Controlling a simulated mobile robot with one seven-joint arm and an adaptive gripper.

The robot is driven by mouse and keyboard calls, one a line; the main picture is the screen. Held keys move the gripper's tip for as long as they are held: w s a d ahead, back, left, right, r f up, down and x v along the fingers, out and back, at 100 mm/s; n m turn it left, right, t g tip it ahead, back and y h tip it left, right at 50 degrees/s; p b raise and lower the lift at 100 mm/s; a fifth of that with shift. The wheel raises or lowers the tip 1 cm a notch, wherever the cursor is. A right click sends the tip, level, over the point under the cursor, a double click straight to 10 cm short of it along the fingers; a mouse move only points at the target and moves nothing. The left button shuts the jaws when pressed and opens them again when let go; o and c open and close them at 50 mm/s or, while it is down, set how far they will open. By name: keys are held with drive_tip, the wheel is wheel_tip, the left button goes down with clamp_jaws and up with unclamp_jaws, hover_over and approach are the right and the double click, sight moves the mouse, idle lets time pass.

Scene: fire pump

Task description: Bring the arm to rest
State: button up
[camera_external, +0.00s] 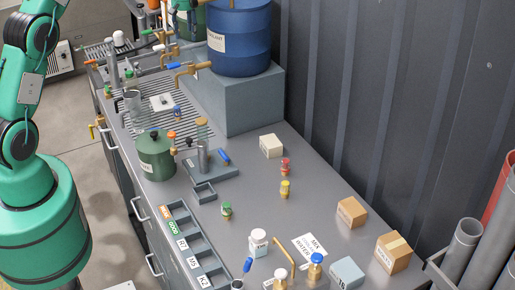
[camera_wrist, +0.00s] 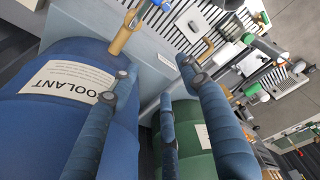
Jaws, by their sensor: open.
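My green arm (camera_external: 22,125) stands at the left edge of the external view, with links rising out of the top of the picture. My gripper is outside that view. In the wrist view my gripper (camera_wrist: 157,67) has its dark blue fingers spread apart with nothing between them. Behind them are a blue drum (camera_wrist: 60,75) labelled COOLANT on the left and a green drum (camera_wrist: 192,118) on the right. The fingers overlap both drums in the picture; I cannot tell how far apart they are.
The blue drum (camera_external: 238,40) stands on a grey block (camera_external: 240,100) on the long bench (camera_external: 325,195). A green canister (camera_external: 155,157), brass taps, small valves and boxes stand on the bench. A ribbed wall (camera_external: 400,90) runs behind it. Pipes (camera_external: 463,243) stand at right.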

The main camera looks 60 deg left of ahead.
drive_tip(key=w+d+r+t+y, duration=0.1)
drive_tip(key=d+r, duration=0.2)
drive_tip(key=r, duration=0.7)
drive_tip(key=d+r+y, duration=0.1)
drive_tip(key=d+r, duration=0.2)
drive_tip(key=r, duration=0.8)
drive_tip(key=s+d+r+m+t+b, duration=0.25)
drive_tip(key=s+d+r+b, duration=0.3)
drive_tip(key=d+r, duration=0.5)
drive_tip(key=s+d+r+m+t+b, duration=0.1)
drive_tip(key=s+d+r+t+b, duration=0.2)
drive_tip(key=s+d+r+b, duration=0.55)
drive_tip(key=s+d+f+m+h+b, duration=0.1)
drive_tip(key=s+d+f+m, duration=0.3)
drive_tip(key=s+d+f, duration=0.4)
drive_tip(key=s+d+f+m+g+h+b, duration=0.1)
drive_tip(key=s+d+f+m, duration=0.3)
drive_tip(key=f, duration=1.2)
drive_tip(key=s+d+f+m+h+b, duration=0.2)
drive_tip(key=s+d+f+m, duration=0.3)
drive_tip(key=s+d+f, duration=0.7)
drive_tip(key=s+d, duration=0.1)
drive_tip(key=s, duration=0.2)
drive_tip(key=shift+s+f+g, duration=0.25)
drive_tip(key=shift+s+g, duration=0.1)
